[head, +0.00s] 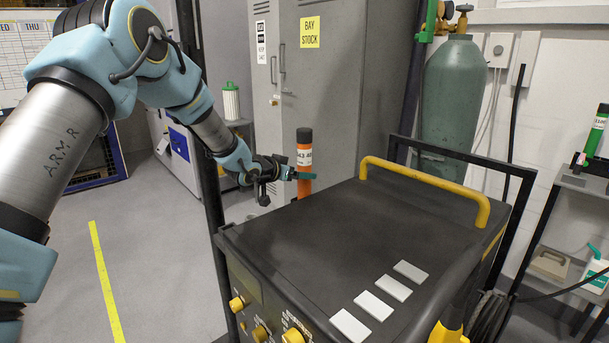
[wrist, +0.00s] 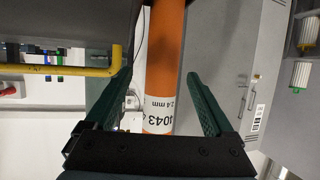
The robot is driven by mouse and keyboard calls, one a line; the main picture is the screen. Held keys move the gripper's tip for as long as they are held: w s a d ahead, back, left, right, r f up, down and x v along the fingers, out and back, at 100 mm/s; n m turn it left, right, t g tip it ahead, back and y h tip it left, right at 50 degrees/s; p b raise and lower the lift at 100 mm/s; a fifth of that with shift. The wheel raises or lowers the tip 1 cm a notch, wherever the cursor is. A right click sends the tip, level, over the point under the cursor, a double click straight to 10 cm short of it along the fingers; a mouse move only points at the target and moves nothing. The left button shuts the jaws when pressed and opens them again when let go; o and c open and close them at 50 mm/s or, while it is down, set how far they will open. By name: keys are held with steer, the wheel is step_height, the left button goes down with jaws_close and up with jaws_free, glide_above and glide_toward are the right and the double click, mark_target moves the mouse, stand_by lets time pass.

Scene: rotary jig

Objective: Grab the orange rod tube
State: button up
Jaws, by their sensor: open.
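The orange rod tube (head: 304,161) stands upright beyond the back left edge of the black machine. It has a black cap and a white label, and its foot is hidden behind the machine. My gripper (head: 297,175) is at the tube's upper part, below the label, with a green finger crossing in front of it. In the wrist view the tube (wrist: 166,58) runs between the two green fingers of my gripper (wrist: 157,85), with a visible gap on each side. Its label reads upside down there. The jaws are open.
The black machine (head: 350,222) with a yellow handle (head: 425,182) and several pale plates on top fills the front. A green gas cylinder (head: 448,105) stands behind it. Grey lockers (head: 350,85) stand behind the tube. A green tube (head: 596,132) is on the right shelf.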

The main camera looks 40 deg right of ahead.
steer(key=shift+p+x, duration=0.85)
steer(key=shift+x, duration=1.1)
steer(key=shift+w, duration=0.15)
jaws_close()
steer(key=shift+r, duration=0.1)
